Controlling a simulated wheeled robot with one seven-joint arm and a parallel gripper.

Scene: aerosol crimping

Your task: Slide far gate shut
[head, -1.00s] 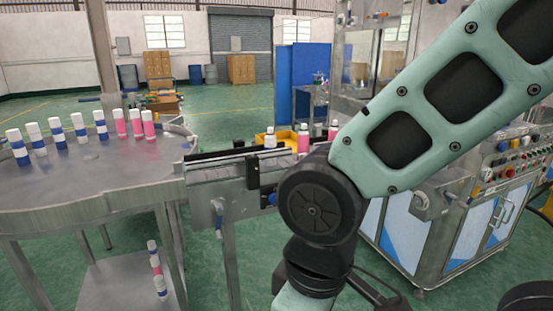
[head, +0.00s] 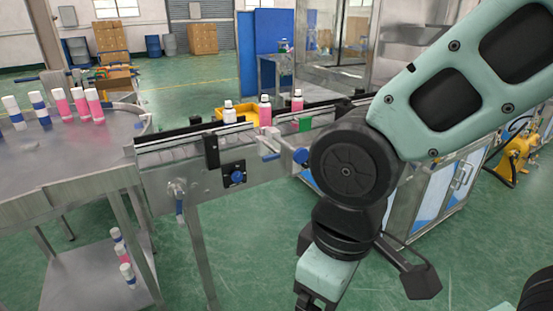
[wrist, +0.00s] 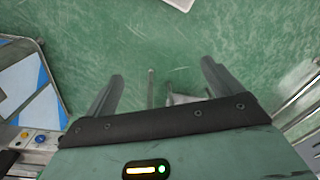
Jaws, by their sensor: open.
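The conveyor (head: 190,152) runs from the round table toward the machine, with metal side rails. A black upright block (head: 211,150) and a rod with a blue knob (head: 300,156) sit on its near side. I cannot tell which of these parts is the far gate; my arm covers the conveyor's right part. My gripper shows in the wrist view (wrist: 162,72), fingers spread and empty above the green floor. It hangs low in front of the conveyor, cut off at the head view's bottom edge.
Several bottles stand on the round table (head: 60,165) at left, and several lie or stand on its lower shelf. Three capped bottles (head: 265,110) stand at the conveyor, by a yellow bin (head: 235,113). The machine cabinet (head: 430,195) is behind my arm.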

